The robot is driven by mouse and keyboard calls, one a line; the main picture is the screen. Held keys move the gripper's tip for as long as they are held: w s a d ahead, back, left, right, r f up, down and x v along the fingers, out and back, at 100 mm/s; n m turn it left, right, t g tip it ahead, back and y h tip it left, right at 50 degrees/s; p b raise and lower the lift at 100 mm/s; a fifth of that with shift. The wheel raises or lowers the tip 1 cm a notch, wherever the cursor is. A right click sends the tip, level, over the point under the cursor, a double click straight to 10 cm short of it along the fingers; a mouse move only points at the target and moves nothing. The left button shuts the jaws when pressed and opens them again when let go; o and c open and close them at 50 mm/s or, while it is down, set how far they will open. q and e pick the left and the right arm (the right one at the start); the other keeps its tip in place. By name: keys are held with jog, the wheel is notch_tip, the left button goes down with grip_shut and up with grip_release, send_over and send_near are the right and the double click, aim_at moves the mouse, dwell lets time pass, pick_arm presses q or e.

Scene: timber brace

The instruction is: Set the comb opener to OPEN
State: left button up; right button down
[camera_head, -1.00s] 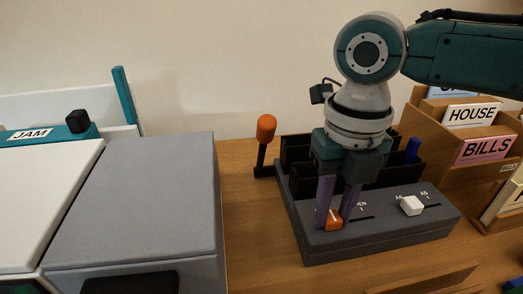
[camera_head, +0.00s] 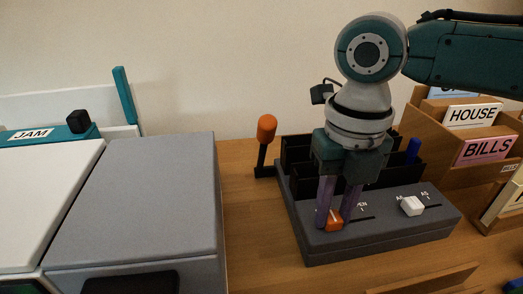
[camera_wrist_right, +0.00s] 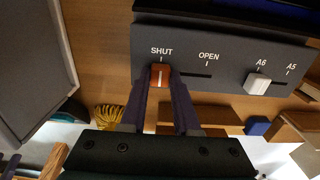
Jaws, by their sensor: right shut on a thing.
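The comb opener is a dark grey box (camera_head: 400,232) on the wooden table, with labels on its sloped face. Its orange slider knob (camera_head: 334,221) stands at the SHUT end of its slot; the knob also shows in the right wrist view (camera_wrist_right: 160,76), under the word SHUT. The empty part of the slot runs right, below the word OPEN. My right gripper (camera_head: 336,222) points down with its purple fingers on both sides of the orange knob, shut on it; it also shows in the right wrist view (camera_wrist_right: 161,88). My left gripper is not in view.
A white slider knob (camera_head: 412,206) stands near A6 on the same panel. An orange-topped lever (camera_head: 265,140) stands at the box's left. A grey machine (camera_head: 140,200) is further left. A wooden sorter (camera_head: 440,140) with HOUSE and BILLS cards stands behind right.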

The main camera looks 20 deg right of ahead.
aim_at(370, 218)
jog(key=shift+d+r+p, duration=0.1)
jog(key=shift+d+p, duration=0.15)
jog(key=shift+p, duration=0.05)
jog(key=d+p, duration=0.1)
jog(key=d, duration=0.1)
jog(key=s+d+p, duration=0.1)
jog(key=d, duration=0.2)
jog(key=shift+s+d, duration=0.2)
jog(key=shift+d, duration=0.05)
jog(key=c, duration=1.1)
grip_release()
jog(key=o, duration=0.4)
jog(key=shift+d, duration=0.2)
jog(key=shift+o, duration=0.3)
jog(key=shift+a, duration=0.1)
